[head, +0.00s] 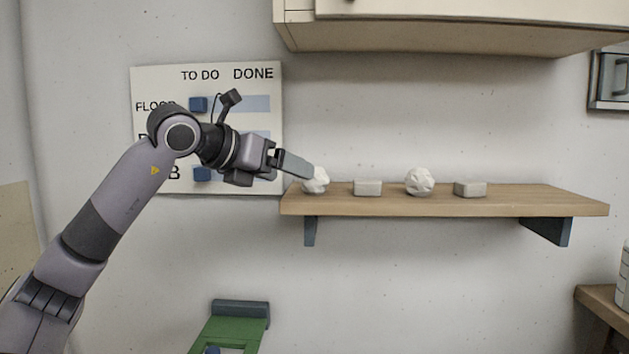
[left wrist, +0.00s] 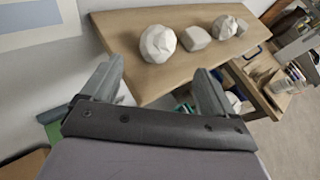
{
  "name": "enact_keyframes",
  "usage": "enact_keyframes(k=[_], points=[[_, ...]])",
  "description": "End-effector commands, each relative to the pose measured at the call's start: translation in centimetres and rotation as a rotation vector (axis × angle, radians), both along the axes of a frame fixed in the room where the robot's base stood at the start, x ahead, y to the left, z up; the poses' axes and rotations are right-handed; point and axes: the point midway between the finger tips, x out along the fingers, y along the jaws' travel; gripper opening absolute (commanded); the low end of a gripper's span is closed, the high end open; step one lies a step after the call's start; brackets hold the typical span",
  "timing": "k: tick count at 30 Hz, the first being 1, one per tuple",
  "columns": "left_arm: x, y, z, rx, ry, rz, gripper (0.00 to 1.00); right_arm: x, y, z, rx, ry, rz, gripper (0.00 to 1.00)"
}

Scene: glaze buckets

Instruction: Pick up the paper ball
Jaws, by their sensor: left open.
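Two crumpled white paper balls are on the wooden shelf (head: 520,200). The left paper ball (head: 316,183) sits at the shelf's left end, partly hidden by my left gripper (head: 300,168). The other paper ball (head: 419,181) sits further right, between two small grey blocks. In the left wrist view the nearest paper ball (left wrist: 158,44) lies beyond and between the two fingertips, not between the fingers. My left gripper is open and empty, just off the shelf's left end. My right gripper is not in view.
One grey block (head: 368,187) stands between the balls, another grey block (head: 470,188) right of them. A cabinet (head: 450,30) hangs above the shelf. A TO DO/DONE board (head: 230,180) is on the wall behind my left arm. A green object (head: 232,330) stands below.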

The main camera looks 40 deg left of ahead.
Motion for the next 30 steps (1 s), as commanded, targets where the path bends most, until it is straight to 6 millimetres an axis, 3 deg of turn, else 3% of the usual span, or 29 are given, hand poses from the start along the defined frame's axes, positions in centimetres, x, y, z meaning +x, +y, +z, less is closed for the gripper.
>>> enact_keyframes(k=[5,21,30], points=[[0.3,0.0,0.0,0.000,-0.001,0.002,0.88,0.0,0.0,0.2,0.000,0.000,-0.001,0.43],[6.3,-0.3,-2.2,0.000,-0.002,0.000,0.88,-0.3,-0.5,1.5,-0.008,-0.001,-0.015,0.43],[6.6,-0.3,-2.6,0.001,-0.002,0.001,0.88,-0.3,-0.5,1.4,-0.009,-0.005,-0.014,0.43]])
